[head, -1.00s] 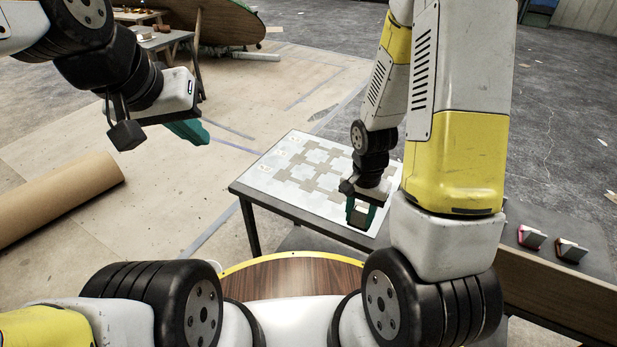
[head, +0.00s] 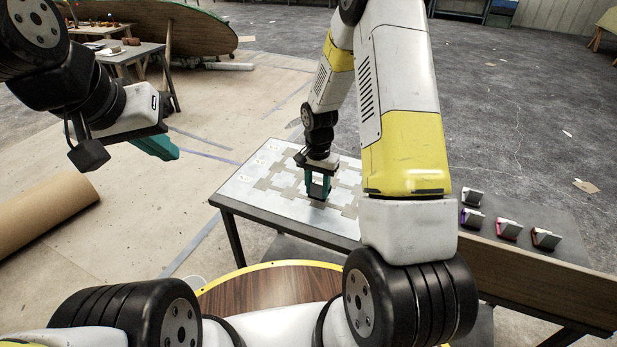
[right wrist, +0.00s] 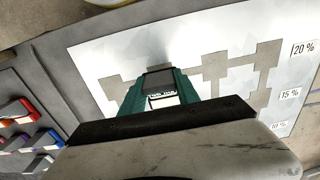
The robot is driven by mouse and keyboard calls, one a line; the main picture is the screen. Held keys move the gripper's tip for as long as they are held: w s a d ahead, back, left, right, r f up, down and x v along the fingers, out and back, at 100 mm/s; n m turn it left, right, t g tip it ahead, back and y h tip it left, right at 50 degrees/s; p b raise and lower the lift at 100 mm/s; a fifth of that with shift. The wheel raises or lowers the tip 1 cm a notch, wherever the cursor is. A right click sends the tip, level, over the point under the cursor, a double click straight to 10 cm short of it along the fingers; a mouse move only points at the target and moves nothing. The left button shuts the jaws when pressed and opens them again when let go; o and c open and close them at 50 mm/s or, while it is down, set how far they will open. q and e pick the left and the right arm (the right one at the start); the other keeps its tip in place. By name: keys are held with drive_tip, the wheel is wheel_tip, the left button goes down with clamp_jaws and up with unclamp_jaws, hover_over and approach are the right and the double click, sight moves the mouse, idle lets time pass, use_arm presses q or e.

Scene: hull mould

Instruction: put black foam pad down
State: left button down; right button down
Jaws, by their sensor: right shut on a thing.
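My right gripper (head: 318,194) points down over the white board (head: 243,190) with grey printed shapes, on the table at mid-picture. It is shut on the black foam pad, a small dark block with a white labelled face. The pad (right wrist: 158,82) shows between the teal fingers in the right wrist view. I cannot tell whether the pad touches the board. My left gripper (head: 155,147) hangs at the upper left, away from the table, its teal finger seen from the side. Its opening cannot be made out.
Several small blocks with coloured edges (head: 508,229) stand on a dark surface at the right; they also show at the left of the right wrist view (right wrist: 18,110). The board carries percent labels (right wrist: 302,48). A brown roll (head: 45,215) lies on the floor at the left.

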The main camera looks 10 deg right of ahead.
drive_tip(key=shift+f, duration=1.6)
drive_tip(key=shift+f, duration=0.15)
drive_tip(key=c, duration=0.9)
unclamp_jaws()
wheel_tip(320, 180, up, 12)
drive_tip(key=shift+r, duration=0.25)
wheel_tip(320, 180, up, 8)
drive_tip(key=n+t, duration=0.1)
hover_over(317, 196)
drive_tip(key=s, duration=0.2)
drive_tip(key=s+r+n+t+y, duration=0.2)
drive_tip(key=s+r+n+t, duration=0.3)
drive_tip(key=s+r, duration=1.1)
drive_tip(key=s+n, duration=0.1)
drive_tip(key=s, duration=0.2)
drive_tip(key=shift+s+a, duration=0.25)
drive_tip(key=shift+a, duration=0.1)
